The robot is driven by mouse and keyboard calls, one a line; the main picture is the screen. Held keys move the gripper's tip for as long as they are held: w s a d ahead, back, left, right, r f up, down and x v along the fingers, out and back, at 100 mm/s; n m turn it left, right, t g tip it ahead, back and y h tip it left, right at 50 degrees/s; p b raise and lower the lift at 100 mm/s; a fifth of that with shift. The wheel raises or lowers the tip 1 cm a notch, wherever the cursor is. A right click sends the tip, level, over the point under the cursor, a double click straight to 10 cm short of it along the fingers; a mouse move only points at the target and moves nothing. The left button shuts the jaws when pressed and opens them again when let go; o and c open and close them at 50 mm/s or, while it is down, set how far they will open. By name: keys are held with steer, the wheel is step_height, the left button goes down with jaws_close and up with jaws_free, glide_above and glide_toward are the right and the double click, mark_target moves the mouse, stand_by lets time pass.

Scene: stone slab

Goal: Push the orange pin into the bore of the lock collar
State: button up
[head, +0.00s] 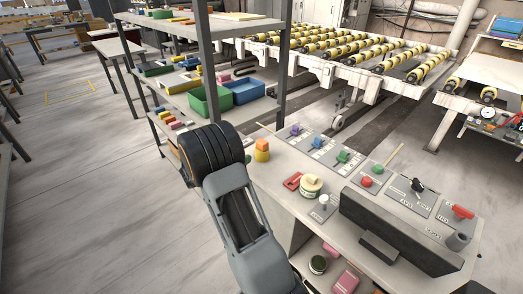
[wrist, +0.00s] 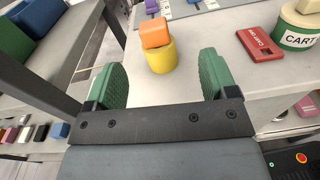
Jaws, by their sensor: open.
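An orange block-like piece (wrist: 154,33), likely the orange pin, sits on top of a short yellow cylinder (wrist: 160,57), likely the lock collar. Both also show in the head view, orange piece (head: 262,145) above yellow cylinder (head: 262,156), at the slab's left end. The orange piece looks slightly turned; I cannot see any bore or whether the piece enters one. My gripper (wrist: 162,64) is open and empty, its green fingers to either side and nearer the camera than the yellow cylinder. The fingers are hidden behind my arm in the head view.
On the slab (head: 275,180) are a red card tag (wrist: 259,45), a green-and-cream tin (head: 311,185) and several coloured knobs on plates. A dark upright block (head: 400,230) stands at the right. A shelf with green (head: 205,101) and blue bins stands behind, left.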

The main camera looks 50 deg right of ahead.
mark_target(262, 149)
steer(key=shift+n+t+h, duration=0.3)
steer(key=shift+n, duration=0.2)
steer(key=d, duration=0.5)
steer(key=d+f+p, duration=0.1)
steer(key=d, duration=0.1)
steer(key=shift+w+d, duration=0.2)
steer(key=shift+d, duration=0.2)
steer(key=shift+s+d+f+p, duration=0.15)
steer(key=shift+d+p, duration=0.35)
steer(key=shift+d, duration=1.15)
steer(key=shift+d+f+p, duration=0.1)
steer(key=shift+d+p, duration=0.35)
steer(key=shift+d, duration=1.2)
steer(key=c, duration=1.1)
